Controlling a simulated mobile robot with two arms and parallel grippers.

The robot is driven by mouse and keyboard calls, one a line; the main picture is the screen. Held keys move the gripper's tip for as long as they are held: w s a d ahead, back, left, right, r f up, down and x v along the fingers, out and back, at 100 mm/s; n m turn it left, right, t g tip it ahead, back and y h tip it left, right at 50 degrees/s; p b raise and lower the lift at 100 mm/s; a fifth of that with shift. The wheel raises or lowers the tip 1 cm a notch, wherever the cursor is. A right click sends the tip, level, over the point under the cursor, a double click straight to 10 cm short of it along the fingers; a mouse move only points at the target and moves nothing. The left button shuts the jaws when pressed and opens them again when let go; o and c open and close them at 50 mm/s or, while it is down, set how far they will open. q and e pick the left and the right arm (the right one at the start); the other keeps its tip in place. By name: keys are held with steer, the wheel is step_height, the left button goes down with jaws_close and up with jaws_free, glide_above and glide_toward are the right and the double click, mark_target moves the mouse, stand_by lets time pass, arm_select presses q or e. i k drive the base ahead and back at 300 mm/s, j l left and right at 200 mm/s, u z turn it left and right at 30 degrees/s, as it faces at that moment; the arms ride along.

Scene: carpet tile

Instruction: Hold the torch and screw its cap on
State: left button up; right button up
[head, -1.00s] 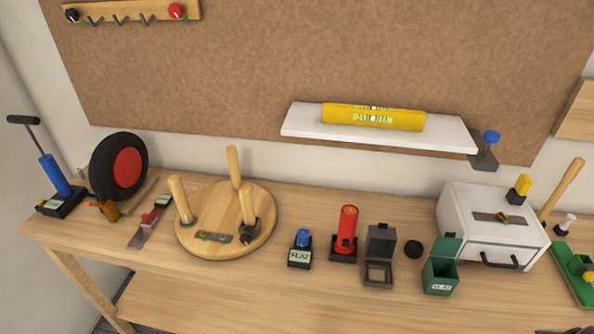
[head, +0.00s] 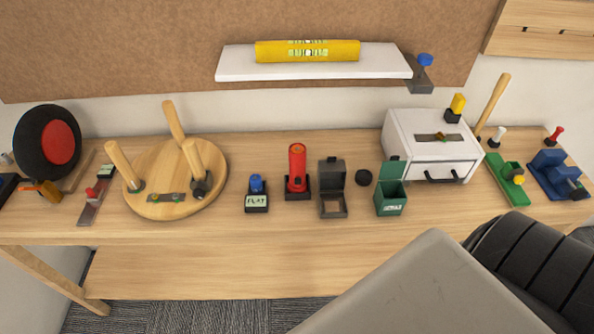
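The torch, a red cylinder (head: 297,167), stands upright in a small black holder (head: 298,190) near the middle of the bench. A round black disc (head: 363,177), which looks like the cap, lies on the bench to the right of the torch, apart from it. A grey and black ribbed part of my own arm fills the lower right. No gripper fingers show, and neither gripper is in view.
Between torch and disc stands an open dark box (head: 332,200). A green bin (head: 390,200) is right of the disc, and a blue-topped block (head: 257,195) left of the torch. A stool (head: 155,200) lies legs-up at left; a white drawer box (head: 430,150) stands at right.

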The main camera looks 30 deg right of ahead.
mark_target(297, 162)
steer(key=z, duration=1.6)
steer(key=j+z, duration=0.1)
steer(key=j, duration=0.85)
